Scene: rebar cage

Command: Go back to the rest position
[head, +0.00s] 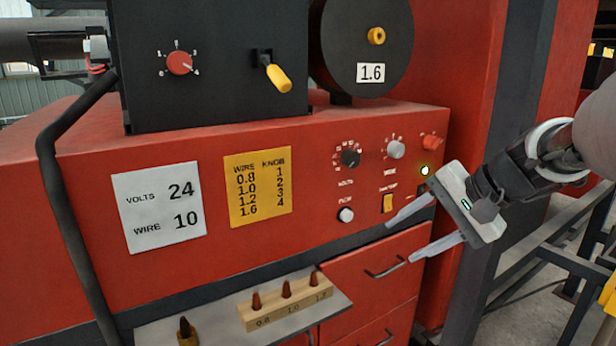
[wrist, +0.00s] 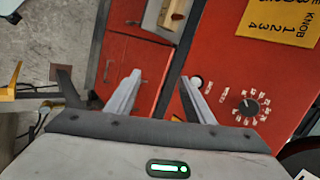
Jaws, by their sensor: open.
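My gripper (head: 402,239) is open and empty, at the right of the head view, in front of the red welding machine (head: 80,215). Its two pale fingers point left toward the lower right of the control panel, near the yellow switch (head: 387,203) and above the drawer handle (head: 386,267). In the wrist view the two fingers (wrist: 155,98) are spread apart with nothing between them. The black volts knob (wrist: 246,107) and a white knob (wrist: 196,83) show beyond the right finger. I cannot tell whether a finger touches the panel.
A shelf (head: 165,333) with a wooden block (head: 290,304) holding several copper-coloured tips juts out below the panel. A black cable (head: 62,170) hangs at the left. A black wire feeder (head: 215,60) and spool (head: 362,35) stand on top. Metal racks (head: 545,262) stand at the right.

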